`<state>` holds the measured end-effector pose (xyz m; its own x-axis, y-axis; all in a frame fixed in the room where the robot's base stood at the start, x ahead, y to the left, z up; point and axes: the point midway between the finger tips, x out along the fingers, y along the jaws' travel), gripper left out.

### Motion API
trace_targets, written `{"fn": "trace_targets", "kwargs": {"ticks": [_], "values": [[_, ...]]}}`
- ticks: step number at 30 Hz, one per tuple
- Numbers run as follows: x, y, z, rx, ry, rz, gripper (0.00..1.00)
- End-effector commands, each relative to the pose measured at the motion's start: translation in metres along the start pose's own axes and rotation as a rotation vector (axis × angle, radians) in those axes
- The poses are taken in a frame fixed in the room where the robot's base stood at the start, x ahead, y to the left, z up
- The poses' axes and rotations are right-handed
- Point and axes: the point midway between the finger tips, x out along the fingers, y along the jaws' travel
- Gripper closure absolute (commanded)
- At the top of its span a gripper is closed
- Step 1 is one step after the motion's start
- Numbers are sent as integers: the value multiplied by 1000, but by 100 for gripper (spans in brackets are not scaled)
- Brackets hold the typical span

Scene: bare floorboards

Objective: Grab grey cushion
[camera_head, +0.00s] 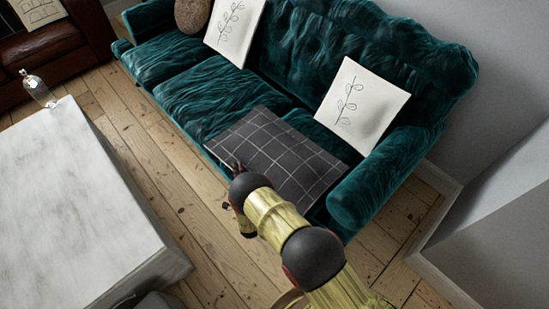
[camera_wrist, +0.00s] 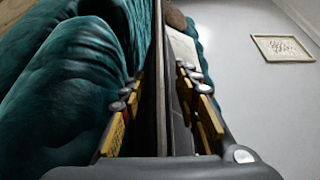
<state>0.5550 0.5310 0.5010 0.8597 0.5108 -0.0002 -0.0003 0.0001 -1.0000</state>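The grey cushion (camera_head: 278,152) is dark with a pale grid pattern. In the head view it lies flat-looking at the front of the teal sofa (camera_head: 190,90), its near part reaching past the seat edge. My gripper (camera_head: 237,168) is at its near left edge. In the wrist view the cushion (camera_wrist: 161,70) is seen edge-on as a thin dark slab between the two fingers of my gripper (camera_wrist: 160,100), which look closed on it. Whether the cushion touches the seat cannot be told.
White leaf-print cushions (camera_head: 362,105) and a round brown cushion (camera_head: 192,14) are on the sofa. A brown leather seat (camera_head: 60,55) is behind. Floorboards (camera_head: 150,140) are clear between table and sofa.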

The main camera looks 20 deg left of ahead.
Motion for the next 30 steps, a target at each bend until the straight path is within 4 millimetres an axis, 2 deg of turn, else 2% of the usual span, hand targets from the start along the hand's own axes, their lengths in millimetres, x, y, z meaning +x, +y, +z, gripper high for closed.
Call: {"fn": "trace_targets", "kwargs": {"ticks": [4, 20, 30], "values": [[0, 0, 0, 0, 0, 0, 69], [0, 0, 0, 0, 0, 0, 99], [-1, 0, 0, 0, 0, 1, 100]]}}
